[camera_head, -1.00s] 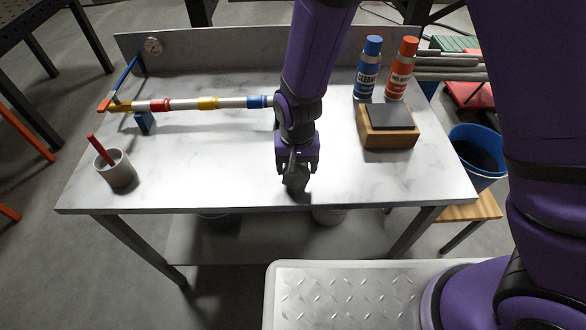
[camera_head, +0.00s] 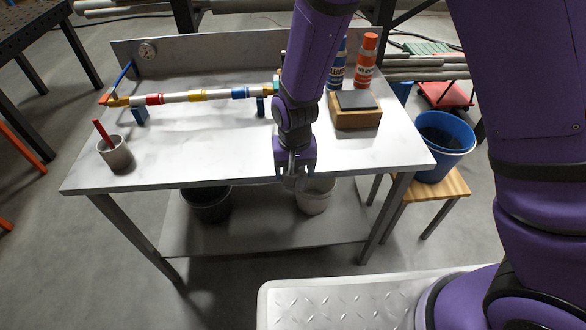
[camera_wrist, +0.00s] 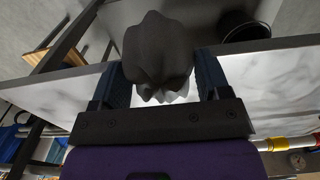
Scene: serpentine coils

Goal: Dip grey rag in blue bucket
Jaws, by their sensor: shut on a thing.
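My gripper (camera_head: 294,172) is shut on the grey rag (camera_wrist: 158,52), which hangs bunched between the two fingers in the wrist view. In the head view, my gripper points down at the table's front edge, and only a little of the rag (camera_head: 294,184) shows below the fingers. The blue bucket (camera_head: 462,148) stands upright on a wooden stool right of the table, well to the right of my gripper. It has dark contents that I cannot make out.
The marble table (camera_head: 215,150) holds a striped pipe (camera_head: 195,96), a grey cup (camera_head: 117,155) with a red stick, a wooden block (camera_head: 356,117) and two spray cans (camera_head: 366,60). A dark bucket (camera_head: 207,205) and a pale bucket (camera_head: 315,197) stand on the lower shelf. The stool (camera_head: 432,190) has bare space around the bucket.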

